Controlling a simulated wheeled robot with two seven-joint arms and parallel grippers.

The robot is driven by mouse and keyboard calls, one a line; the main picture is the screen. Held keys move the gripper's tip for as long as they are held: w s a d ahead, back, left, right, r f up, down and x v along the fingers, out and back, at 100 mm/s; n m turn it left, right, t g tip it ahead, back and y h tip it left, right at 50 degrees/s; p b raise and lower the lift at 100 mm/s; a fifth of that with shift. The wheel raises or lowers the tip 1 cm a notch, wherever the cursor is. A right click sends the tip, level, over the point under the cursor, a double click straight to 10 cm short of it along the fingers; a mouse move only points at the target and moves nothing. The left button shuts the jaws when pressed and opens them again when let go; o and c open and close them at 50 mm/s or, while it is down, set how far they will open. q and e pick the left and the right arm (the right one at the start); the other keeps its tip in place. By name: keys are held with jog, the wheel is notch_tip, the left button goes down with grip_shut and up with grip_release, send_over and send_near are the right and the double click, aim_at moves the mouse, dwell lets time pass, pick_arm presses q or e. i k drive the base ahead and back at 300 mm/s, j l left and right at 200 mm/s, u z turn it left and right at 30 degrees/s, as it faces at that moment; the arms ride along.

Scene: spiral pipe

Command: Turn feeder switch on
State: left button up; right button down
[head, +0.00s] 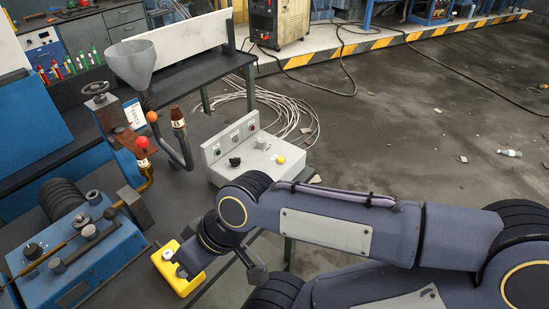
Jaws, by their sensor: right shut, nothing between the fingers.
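A yellow box (163,265) with a pale round knob on top sits at the front edge of the dark workbench. My right gripper (187,258) is shut and empty, right over the yellow box and partly hiding it. I cannot tell whether it touches the box. A grey control box (243,168) stands farther back on the bench, with a black knob (235,161), a yellow button (281,159) and small buttons on its upright panel. No label readable here shows which one is the feeder switch. My left gripper is not in view.
A blue machine (95,262) with shafts and levers fills the left of the bench. A grey funnel (132,62) and bent pipes with red and orange balls stand behind it. Cables (285,112) lie on the floor behind the control box. The floor at right is mostly open.

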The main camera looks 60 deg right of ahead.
aim_at(235, 162)
jog(key=z, duration=2.05)
